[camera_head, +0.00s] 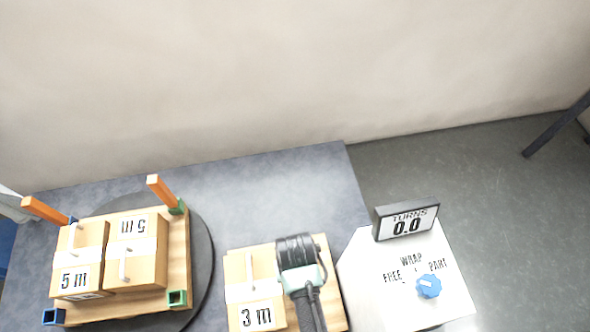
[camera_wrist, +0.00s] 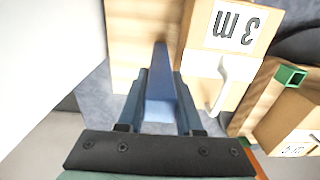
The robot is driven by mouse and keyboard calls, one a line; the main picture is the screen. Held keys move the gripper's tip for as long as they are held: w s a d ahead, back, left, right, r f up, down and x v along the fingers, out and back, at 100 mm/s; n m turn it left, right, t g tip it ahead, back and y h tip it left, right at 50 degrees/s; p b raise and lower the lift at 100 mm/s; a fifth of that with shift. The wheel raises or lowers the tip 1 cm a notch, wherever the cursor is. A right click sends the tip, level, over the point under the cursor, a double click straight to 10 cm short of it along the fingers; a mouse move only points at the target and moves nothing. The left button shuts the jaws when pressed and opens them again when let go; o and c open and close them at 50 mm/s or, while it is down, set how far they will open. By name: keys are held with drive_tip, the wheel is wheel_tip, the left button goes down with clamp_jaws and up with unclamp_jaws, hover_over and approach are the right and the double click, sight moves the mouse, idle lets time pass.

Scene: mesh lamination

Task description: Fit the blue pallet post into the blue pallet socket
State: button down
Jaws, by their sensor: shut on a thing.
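My gripper (camera_wrist: 160,74) is shut on the blue post (camera_wrist: 160,100), which lies between the two fingers in the wrist view. In the head view my gripper (camera_head: 303,277) is above the right-hand wooden pallet, and my wrist hides the post. An open blue socket (camera_head: 53,316) is at the front left corner of the left-hand pallet (camera_head: 183,250), well left of my gripper. Another blue socket (camera_head: 73,221) at the back left corner has an orange-topped post (camera_head: 45,210) standing at it.
The left-hand pallet sits on a dark turntable (camera_head: 203,255) and carries boxes (camera_head: 137,262). A green socket (camera_head: 177,298) is open at its front right; another orange post (camera_head: 161,190) stands behind. A 3 m box (camera_head: 250,290) is beside my gripper. A control box (camera_head: 400,285) stands right.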

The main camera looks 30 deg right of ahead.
drive_tip(key=shift+f, duration=0.65)
drive_tip(key=c, duration=0.6)
unclamp_jaws()
drive_tip(key=shift+f, duration=0.15)
drive_tip(key=shift+o, duration=0.2)
wheel_tip(320, 180, up, 12)
drive_tip(key=shift+r+p, duration=0.2)
drive_tip(key=shift+p, duration=0.7)
drive_tip(key=shift+w, duration=0.1)
